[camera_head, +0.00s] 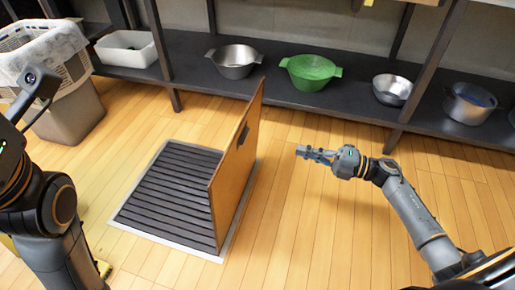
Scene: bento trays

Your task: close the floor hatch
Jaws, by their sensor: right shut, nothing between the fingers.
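The floor hatch has a wooden lid (236,165) standing steeply raised along the right side of its opening. The opening has a pale metal frame (133,196) and a dark slatted surface (172,192). A small dark fitting shows near the lid's upper edge. My right gripper (301,152) is shut and empty, to the right of the lid and apart from it, pointing left toward it. My left arm enters at the left edge, with what appears to be the left gripper (38,88) partly shown; its fingers are not clear. It is far from the lid.
A low dark shelf (195,60) along the wall holds a white tub (127,48), a green pot (311,70) and several metal pots.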

